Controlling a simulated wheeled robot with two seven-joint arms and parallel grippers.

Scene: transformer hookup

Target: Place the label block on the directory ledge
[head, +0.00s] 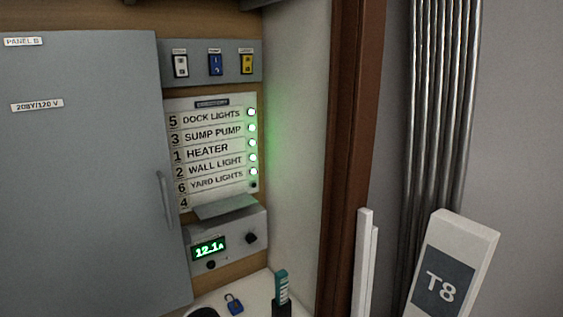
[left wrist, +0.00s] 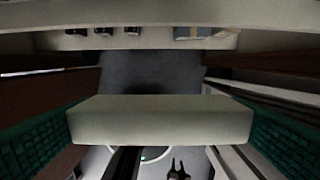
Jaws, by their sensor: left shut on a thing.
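In the left wrist view a pale, long block (left wrist: 160,121), taken to be the label block, spans the gap between the green finger pads of my left gripper (left wrist: 160,128). The gripper is shut on it. Any lettering on it is hidden from this view. My left gripper is not clearly seen in the head view. The directory (head: 212,150) hangs on the back wall, with rows of circuit names and a blank row by number 4. The grey directory ledge (head: 226,207) juts out below it, with a bare top. My right gripper is not in view.
A grey panel door (head: 80,170) stands left of the directory. A meter box (head: 228,240) is below the ledge. A tilted white piece marked T8 (head: 446,275) is at right.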

